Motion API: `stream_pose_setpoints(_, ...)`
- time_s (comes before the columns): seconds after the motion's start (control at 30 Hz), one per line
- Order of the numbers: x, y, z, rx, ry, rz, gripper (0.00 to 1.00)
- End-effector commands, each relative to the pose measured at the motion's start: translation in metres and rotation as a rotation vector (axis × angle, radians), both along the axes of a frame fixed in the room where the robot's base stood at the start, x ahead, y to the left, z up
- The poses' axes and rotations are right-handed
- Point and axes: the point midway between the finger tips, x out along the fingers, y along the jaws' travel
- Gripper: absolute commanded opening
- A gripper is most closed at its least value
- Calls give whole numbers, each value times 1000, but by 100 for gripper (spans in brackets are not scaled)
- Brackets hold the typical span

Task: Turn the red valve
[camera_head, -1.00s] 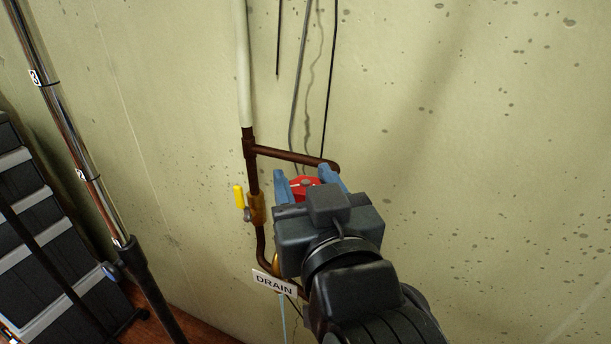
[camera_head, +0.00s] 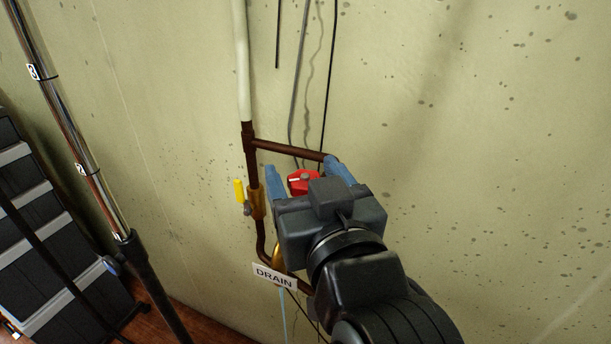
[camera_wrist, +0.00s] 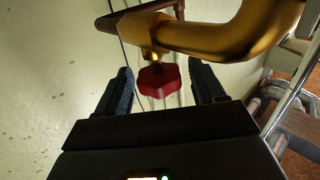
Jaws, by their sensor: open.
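The red valve (camera_head: 304,181) is a small lobed handwheel on the brown and brass pipework against the wall. In the head view its lower part is hidden behind my gripper. My gripper (camera_head: 302,171) is open, with one blue finger on each side of the valve. In the wrist view the valve (camera_wrist: 159,80) shows between the two fingers of my gripper (camera_wrist: 160,85), just beyond their tips or level with them. A gap shows on both sides, and I see no contact.
A yellow lever handle (camera_head: 239,191) sits on the pipe left of the valve. A DRAIN tag (camera_head: 274,277) hangs below. Brass pipe (camera_wrist: 220,35) runs close by the valve. A chrome pole (camera_head: 85,150) and a dark drawer unit (camera_head: 45,250) stand at the left.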

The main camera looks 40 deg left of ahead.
Motion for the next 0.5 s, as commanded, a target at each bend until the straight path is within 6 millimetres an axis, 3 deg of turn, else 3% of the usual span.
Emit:
stream_pose_setpoints(0.23, -7, -10, -2, 1, 1, 0, 69)
stream_pose_setpoints(0.5, -33, -45, -2, 1, 1, -1, 69)
